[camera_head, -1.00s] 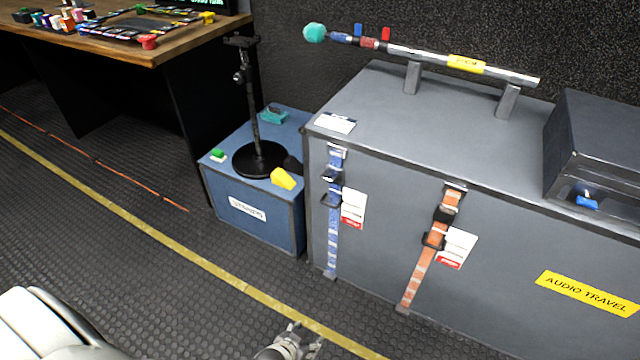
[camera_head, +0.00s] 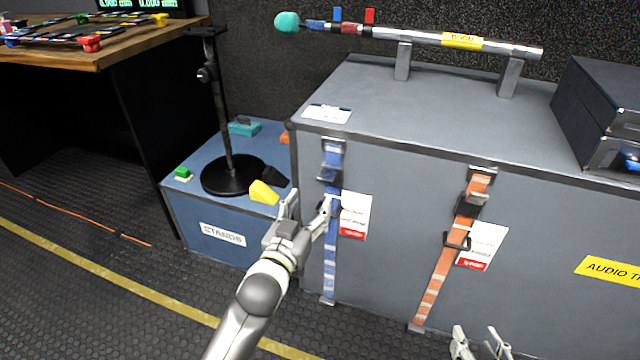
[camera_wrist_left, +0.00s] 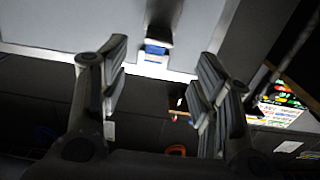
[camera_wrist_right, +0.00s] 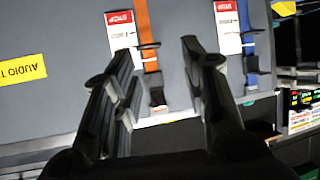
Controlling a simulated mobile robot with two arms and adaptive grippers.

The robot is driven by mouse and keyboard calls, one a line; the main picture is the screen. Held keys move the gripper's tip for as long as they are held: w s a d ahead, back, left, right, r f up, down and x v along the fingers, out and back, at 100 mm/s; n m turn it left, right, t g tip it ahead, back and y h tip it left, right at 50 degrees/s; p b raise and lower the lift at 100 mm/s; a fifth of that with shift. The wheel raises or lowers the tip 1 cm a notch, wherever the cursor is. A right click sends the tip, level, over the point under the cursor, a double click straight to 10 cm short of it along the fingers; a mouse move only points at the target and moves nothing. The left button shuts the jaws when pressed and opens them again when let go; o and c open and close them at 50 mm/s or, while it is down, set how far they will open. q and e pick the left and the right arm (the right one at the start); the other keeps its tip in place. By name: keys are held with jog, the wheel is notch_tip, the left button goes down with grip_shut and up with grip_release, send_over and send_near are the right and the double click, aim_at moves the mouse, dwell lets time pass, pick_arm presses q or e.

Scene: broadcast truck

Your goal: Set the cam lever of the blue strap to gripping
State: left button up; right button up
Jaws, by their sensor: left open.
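The blue strap (camera_head: 330,262) runs down the front of the grey case, left of the orange strap. Its dark metal buckle hardware (camera_head: 328,172) sits near the top; I cannot tell the cam lever's position. My left gripper (camera_head: 308,205) is open and empty just in front of the strap, one finger overlapping the lower buckle part and partly hiding it. The left wrist view shows the strap's blue end (camera_wrist_left: 157,46) and grey hardware between and beyond the open fingers. My right gripper (camera_head: 482,345) is open and empty, low in front of the case.
The grey case (camera_head: 390,270) also carries an orange strap (camera_head: 432,290) and white-red tags. A blue box (camera_head: 190,210) with a black stand (camera_head: 228,175) and yellow wedge (camera_head: 262,192) stands close left of my left gripper. A boom pole (camera_head: 460,41) rests on top.

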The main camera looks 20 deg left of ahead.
aim_at(325, 178)
pick_arm(q)
jog(key=shift+w+d+b, duration=0.15)
jog(key=shift+w+b, duration=0.5)
jog(key=shift+w, duration=2.05)
jog(key=shift+w+d+b, duration=0.1)
jog(key=shift+w+b, duration=0.55)
jog(key=shift+w, duration=2)
pick_arm(e)
jog(key=w+a+r+t+y, duration=0.2)
jog(key=r+t, duration=0.5)
jog(key=r, duration=0.4)
jog(key=shift+w+a+r, duration=0.2)
jog(key=shift+w+r, duration=0.1)
jog(key=shift+w, duration=0.25)
pick_arm(q)
jog(key=shift+c, duration=0.2)
jog(key=c, duration=1)
